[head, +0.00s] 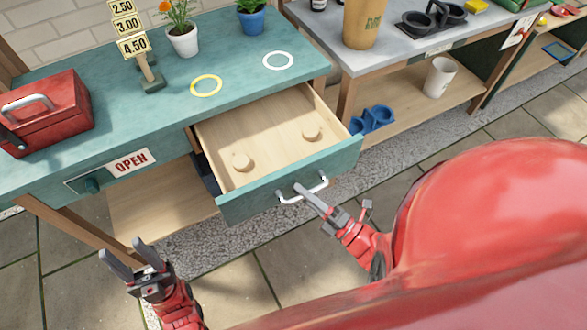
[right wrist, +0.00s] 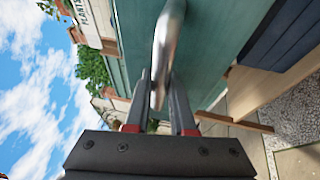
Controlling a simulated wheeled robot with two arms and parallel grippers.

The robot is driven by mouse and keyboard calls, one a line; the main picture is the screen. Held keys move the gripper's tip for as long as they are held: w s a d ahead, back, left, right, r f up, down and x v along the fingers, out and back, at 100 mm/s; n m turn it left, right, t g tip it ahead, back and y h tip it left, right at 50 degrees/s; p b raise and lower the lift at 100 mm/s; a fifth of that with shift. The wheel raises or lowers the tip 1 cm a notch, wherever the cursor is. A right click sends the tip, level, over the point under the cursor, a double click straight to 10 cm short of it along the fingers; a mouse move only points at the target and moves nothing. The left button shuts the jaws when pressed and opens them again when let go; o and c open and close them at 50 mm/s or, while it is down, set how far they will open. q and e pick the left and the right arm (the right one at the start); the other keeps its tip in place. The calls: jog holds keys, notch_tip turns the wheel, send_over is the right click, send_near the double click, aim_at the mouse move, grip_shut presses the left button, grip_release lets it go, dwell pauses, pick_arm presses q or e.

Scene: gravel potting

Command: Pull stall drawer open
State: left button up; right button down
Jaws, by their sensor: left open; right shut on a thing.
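The stall drawer (head: 288,182) with a teal front stands pulled out of the teal stall table (head: 60,136). Two round wooden knobs or pegs show inside it, one on the left (head: 242,161) and one on the right (head: 311,132). My right gripper (head: 305,191) is shut on the drawer's silver handle (head: 289,199). In the right wrist view the handle (right wrist: 167,45) passes between the fingers (right wrist: 160,90). My left gripper (head: 126,254) is open and empty, low in front of the table and left of the drawer, touching nothing.
A red toolbox (head: 55,115), a price sign (head: 134,45), two potted plants (head: 182,38) (head: 251,18), a yellow ring (head: 206,86) and a white ring (head: 278,61) are on the table. A grey table (head: 345,45) stands to the right. Paved floor (head: 285,265) in front is open.

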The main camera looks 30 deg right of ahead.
jog(key=shift+s+d, duration=0.1)
jog(key=shift+s, duration=0.4)
jog(key=c, duration=1)
grip_release()
jog(key=shift+c, duration=0.2)
jog(key=shift+d, duration=0.1)
jog(key=p+v, duration=0.3)
jog(key=v, duration=1.4)
jog(key=shift+s, duration=0.2)
